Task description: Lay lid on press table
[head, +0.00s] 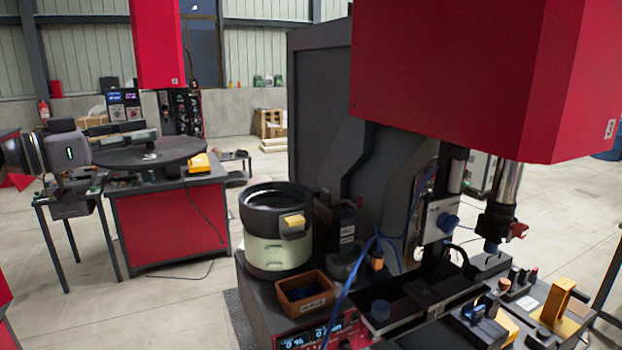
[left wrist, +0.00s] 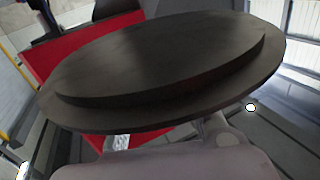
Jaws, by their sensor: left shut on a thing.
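The lid (head: 150,150) is a wide, dark round disc at the left of the head view. It lies about level over a red-fronted table (head: 170,228) that stands under a red press head. My left gripper (head: 88,178) is at the lid's left edge and shut on it. In the left wrist view the stepped lid (left wrist: 165,62) fills the middle, with red table front beyond it; the fingertips are mostly hidden. I cannot tell whether the lid touches the table. My right gripper is not in view.
A yellow item (head: 198,162) sits on the red-fronted table by the lid's right edge. A dark-rimmed bowl feeder (head: 274,250) with an open top stands on the nearer machine. A small brown bin (head: 306,296) is beside it. Open floor lies between the table and the machine.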

